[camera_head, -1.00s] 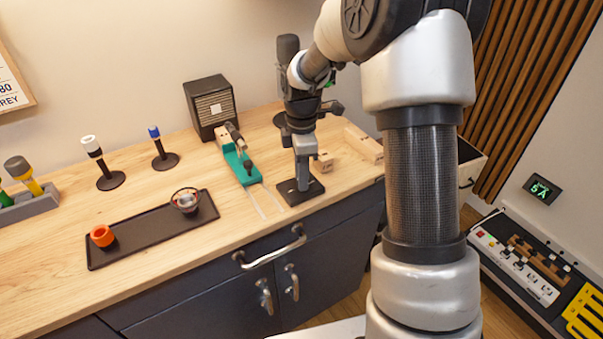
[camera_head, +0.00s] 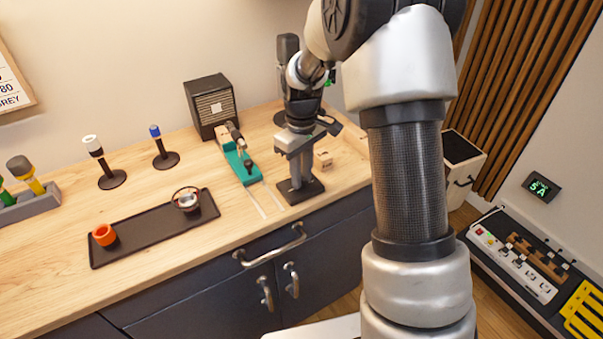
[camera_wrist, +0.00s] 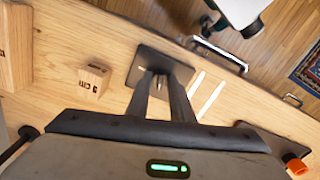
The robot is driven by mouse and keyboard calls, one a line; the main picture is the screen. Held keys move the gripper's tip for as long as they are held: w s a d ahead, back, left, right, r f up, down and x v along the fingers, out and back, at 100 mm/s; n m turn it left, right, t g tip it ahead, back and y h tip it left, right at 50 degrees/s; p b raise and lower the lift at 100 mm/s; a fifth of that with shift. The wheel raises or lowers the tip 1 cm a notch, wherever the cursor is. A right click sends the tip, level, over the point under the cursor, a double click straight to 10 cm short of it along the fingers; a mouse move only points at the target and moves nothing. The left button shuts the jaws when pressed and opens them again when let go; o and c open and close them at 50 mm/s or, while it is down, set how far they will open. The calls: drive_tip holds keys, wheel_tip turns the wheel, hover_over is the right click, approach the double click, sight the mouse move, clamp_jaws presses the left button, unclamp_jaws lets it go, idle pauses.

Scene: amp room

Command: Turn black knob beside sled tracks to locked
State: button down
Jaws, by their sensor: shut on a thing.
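The black knob's square base plate (camera_head: 312,190) lies on the counter, right of the pale sled tracks (camera_head: 264,201). The teal sled (camera_head: 240,163) sits behind the tracks. My gripper (camera_head: 297,186) points down over the plate and is shut on the knob, which its fingers mostly hide. In the wrist view the fingers (camera_wrist: 163,80) meet over the middle of the black plate (camera_wrist: 148,59), and a small light mark shows near their tips. The tracks (camera_wrist: 207,96) run beside the plate there. I cannot read a locked mark.
A small wooden block (camera_head: 325,159) stands just behind the plate, and it also shows in the wrist view (camera_wrist: 93,79). A dark tray (camera_head: 150,230) with an orange cup (camera_head: 104,236) lies to the left. A drawer handle (camera_head: 270,248) juts out at the counter front.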

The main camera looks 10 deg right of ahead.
drive_tip(key=m, duration=0.6)
drive_tip(key=m+p, duration=0.1)
drive_tip(key=m, duration=0.5)
drive_tip(key=shift+r+m+p, duration=0.1)
drive_tip(key=shift+m+p, duration=0.2)
drive_tip(key=shift+m, duration=0.1)
drive_tip(key=m+p, duration=0.1)
drive_tip(key=m, duration=0.3)
drive_tip(key=shift+m+p, duration=0.75)
drive_tip(key=shift+m, duration=1.35)
drive_tip(key=c, duration=1.6)
unclamp_jaws()
drive_tip(key=shift+o, duration=0.2)
